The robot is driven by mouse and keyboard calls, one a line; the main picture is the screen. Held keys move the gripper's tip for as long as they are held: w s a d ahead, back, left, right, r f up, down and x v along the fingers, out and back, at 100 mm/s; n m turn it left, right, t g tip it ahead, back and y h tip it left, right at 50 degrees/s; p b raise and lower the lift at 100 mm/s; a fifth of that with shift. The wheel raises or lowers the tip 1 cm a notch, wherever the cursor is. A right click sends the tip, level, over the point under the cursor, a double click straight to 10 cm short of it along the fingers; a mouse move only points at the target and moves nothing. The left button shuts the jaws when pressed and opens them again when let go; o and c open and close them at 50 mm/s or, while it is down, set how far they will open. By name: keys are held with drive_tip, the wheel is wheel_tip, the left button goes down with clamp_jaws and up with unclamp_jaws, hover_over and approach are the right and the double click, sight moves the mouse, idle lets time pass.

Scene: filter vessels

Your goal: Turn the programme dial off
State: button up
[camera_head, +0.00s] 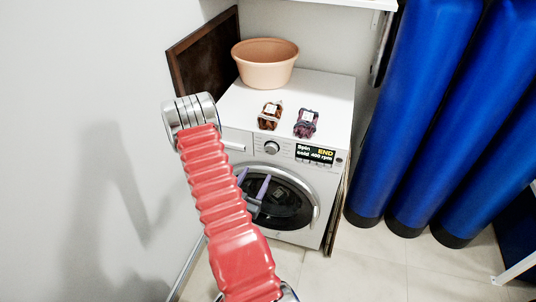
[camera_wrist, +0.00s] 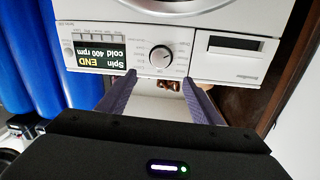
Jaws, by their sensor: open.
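The programme dial (camera_head: 272,147) is a round silver knob on the front panel of a white washing machine (camera_head: 335,95). It also shows in the wrist view (camera_wrist: 161,55), where the picture is upside down. The display (camera_head: 316,153) beside it reads "Spin END cold 400 rpm". My gripper (camera_head: 255,177) has two purple fingers, open and empty, in front of the round door and below the dial in the head view. In the wrist view the fingertips (camera_wrist: 159,78) are spread, with the dial between their lines and apart from them. The dial's exact pointer setting is too small to read.
A terracotta-coloured tub (camera_head: 265,66) and two small packs, one brown (camera_head: 269,116) and one purple (camera_head: 306,124), stand on the machine's top. Tall blue cylinders (camera_head: 413,110) stand at the right. A wall is close on the left. Tiled floor (camera_head: 365,265) is clear in front.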

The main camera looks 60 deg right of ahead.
sight(270, 150)
drive_tip(key=shift+d, duration=0.15)
drive_tip(key=d, duration=0.9)
drive_tip(key=w+d, duration=0.1)
drive_tip(key=d, duration=0.3)
drive_tip(key=shift+w+d, duration=0.1)
drive_tip(key=shift+d, duration=0.15)
drive_tip(key=shift+c, duration=0.4)
drive_tip(key=c, duration=0.9)
drive_tip(key=shift+a, duration=0.2)
drive_tip(key=shift+c, duration=0.5)
drive_tip(key=shift+d, duration=0.2)
